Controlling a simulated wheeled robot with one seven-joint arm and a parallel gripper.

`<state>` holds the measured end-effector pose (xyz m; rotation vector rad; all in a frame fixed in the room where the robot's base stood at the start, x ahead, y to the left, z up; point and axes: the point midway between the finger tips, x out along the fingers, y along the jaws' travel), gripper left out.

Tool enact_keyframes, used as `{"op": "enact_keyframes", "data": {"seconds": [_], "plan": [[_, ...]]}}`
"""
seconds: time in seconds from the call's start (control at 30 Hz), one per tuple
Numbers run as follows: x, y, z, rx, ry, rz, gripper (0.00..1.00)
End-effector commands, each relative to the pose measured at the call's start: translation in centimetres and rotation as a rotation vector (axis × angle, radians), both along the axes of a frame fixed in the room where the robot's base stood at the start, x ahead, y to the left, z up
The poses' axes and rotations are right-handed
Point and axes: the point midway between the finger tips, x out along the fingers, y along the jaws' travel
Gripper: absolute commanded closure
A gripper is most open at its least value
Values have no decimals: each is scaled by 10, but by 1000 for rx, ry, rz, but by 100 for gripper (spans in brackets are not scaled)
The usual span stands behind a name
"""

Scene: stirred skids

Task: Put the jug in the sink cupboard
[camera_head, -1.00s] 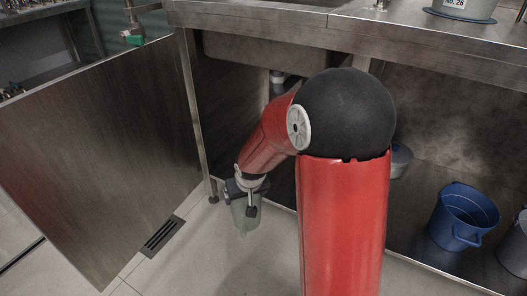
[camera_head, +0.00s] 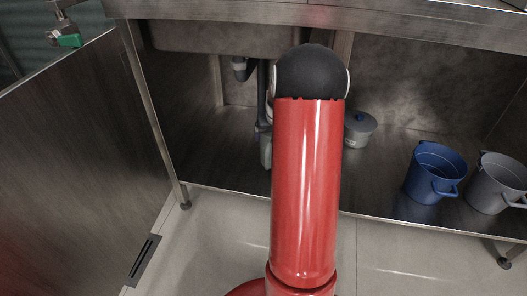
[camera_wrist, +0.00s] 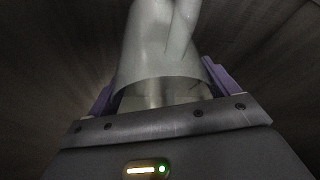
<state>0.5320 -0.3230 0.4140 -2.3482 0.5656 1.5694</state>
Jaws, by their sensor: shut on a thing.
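The jug (camera_wrist: 158,50) is pale and translucent in the wrist view. It sits between the purple fingers of my gripper (camera_wrist: 160,86), which is shut on it. In the head view a pale strip of the jug (camera_head: 266,152) shows just left of my red arm, inside the sink cupboard opening; the rest, and most of my gripper, is hidden behind the arm. The sink cupboard (camera_head: 212,165) is open under the steel sink (camera_head: 200,38). I cannot tell whether the jug touches the cupboard floor.
A drain pipe (camera_head: 239,68) hangs under the sink. A grey lidded pot (camera_head: 359,132), a blue bucket (camera_head: 436,175) and a grey bucket (camera_head: 497,185) stand on the cupboard floor to the right. The left part of the cupboard floor is clear.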

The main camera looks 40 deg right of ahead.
Motion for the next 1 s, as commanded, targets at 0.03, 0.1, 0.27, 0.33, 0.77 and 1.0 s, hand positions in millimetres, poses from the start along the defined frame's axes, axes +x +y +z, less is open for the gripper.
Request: {"op": "enact_keyframes", "data": {"seconds": [0.03, 0.1, 0.27, 0.33, 0.77, 1.0], "plan": [[0, 1, -14, 2, 2, 0, 55], [0, 1, -26, 2, 2, 0, 55], [0, 1, -40, 0, 0, 0, 55], [0, 1, -45, 1, 0, 0, 55], [0, 1, -77, -1, -1, 1, 55], [0, 1, -81, 0, 0, 1, 8]]}}
